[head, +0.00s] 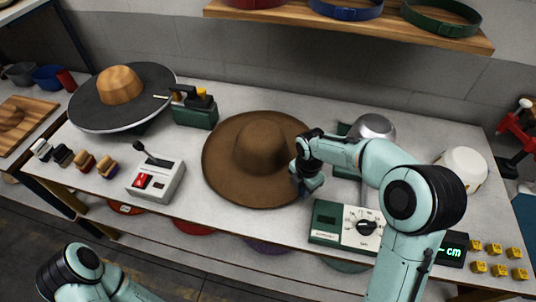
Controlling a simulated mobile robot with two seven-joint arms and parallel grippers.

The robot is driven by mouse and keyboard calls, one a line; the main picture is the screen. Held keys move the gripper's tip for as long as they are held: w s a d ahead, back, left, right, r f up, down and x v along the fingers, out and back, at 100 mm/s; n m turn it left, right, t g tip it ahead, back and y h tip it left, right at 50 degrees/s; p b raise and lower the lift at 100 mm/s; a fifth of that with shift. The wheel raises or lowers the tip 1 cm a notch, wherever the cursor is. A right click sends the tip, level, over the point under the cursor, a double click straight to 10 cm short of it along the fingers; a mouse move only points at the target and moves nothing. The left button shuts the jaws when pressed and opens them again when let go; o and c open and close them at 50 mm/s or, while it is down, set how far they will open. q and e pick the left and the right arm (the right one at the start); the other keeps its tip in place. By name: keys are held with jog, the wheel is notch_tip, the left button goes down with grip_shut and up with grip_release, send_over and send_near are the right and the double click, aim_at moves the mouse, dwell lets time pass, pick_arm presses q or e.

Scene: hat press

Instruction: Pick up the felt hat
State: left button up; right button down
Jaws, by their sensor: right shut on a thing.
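The brown felt hat (238,182) has a wide round brim and a domed crown, and rests crown up near the middle of the table in the head view. My right gripper (307,188) is at the right edge of the hat's brim and is shut on it; its fingertips are partly hidden by the wrist and the brim. My left arm shows at the bottom left, and its gripper is not clearly visible.
A round dark press plate with a wooden block (120,85) stands at the back left. A grey switch box (156,180) with a lever stands left of the hat. A green dial box (345,225) stands at the right front. A shelf (350,24) with hat bands hangs above.

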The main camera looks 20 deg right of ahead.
jog(key=shift+r, duration=0.1)
pick_arm(q)
jog(key=w+r+p, duration=0.2)
jog(key=w+r, duration=0.1)
jog(key=shift+r+p, duration=0.25)
jog(key=shift+p, duration=0.1)
pick_arm(e)
notch_tip(320, 180, up, 20)
jog(key=shift+a+f, duration=0.1)
jog(key=shift+f, duration=0.1)
dwell(1.9)
